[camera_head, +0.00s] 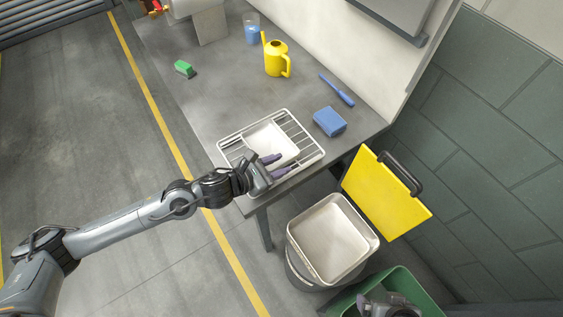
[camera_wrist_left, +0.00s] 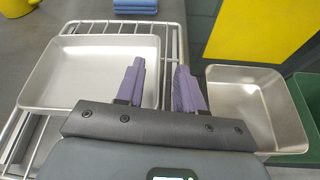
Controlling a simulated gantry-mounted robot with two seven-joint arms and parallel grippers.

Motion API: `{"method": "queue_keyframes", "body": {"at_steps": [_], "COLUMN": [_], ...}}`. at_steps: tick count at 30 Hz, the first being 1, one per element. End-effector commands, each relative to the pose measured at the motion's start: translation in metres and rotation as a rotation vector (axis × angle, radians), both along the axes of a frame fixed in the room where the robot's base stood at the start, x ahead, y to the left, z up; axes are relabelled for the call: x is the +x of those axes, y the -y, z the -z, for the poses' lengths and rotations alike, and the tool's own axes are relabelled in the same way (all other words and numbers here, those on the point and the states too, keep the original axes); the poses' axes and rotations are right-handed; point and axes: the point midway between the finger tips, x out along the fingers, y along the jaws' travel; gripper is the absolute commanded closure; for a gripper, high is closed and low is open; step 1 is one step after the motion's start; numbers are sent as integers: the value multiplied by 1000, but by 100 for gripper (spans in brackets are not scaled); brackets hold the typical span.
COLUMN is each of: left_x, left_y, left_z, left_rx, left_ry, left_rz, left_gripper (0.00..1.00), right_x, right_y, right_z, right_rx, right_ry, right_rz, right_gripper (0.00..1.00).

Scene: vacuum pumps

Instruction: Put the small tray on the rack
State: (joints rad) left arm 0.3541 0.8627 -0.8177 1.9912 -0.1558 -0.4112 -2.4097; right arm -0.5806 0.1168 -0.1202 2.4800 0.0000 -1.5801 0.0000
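The small tray (camera_head: 268,138), a shallow pale metal pan, lies on the white wire rack (camera_head: 306,143) at the table's front corner. In the left wrist view the small tray (camera_wrist_left: 90,70) lies over the rack's bars (camera_wrist_left: 182,50). My left gripper (camera_head: 275,166) is at the tray's near right side. Its two purple fingers (camera_wrist_left: 160,85) are apart, with the tray's right rim showing between them; nothing is clamped. Whether the fingers touch the tray I cannot tell. A dark grey part of mine (camera_head: 388,305) shows at the bottom edge, probably the right gripper; its fingers are not clear.
A larger deep metal tray (camera_head: 333,240) sits on a bin below the table's front edge. A yellow board (camera_head: 385,195) and a green bin (camera_head: 415,285) stand beside it.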

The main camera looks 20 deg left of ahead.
Motion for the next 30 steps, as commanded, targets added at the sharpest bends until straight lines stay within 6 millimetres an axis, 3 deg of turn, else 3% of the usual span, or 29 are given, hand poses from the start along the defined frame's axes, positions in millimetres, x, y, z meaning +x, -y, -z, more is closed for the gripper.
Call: {"method": "queue_keyframes", "body": {"at_steps": [15, 30], "left_x": [-60, -69], "left_y": [-43, -49], "left_z": [-30, -36], "left_rx": [3, -1], "left_ry": [0, 2], "left_rz": [0, 1], "left_gripper": [63, 63], "right_x": [0, 0], "right_y": [2, 0], "right_z": [-8, -8], "right_rx": [-8, 2], "right_ry": [0, 1], "right_rz": [-5, 2], "right_gripper": [0, 0]}}
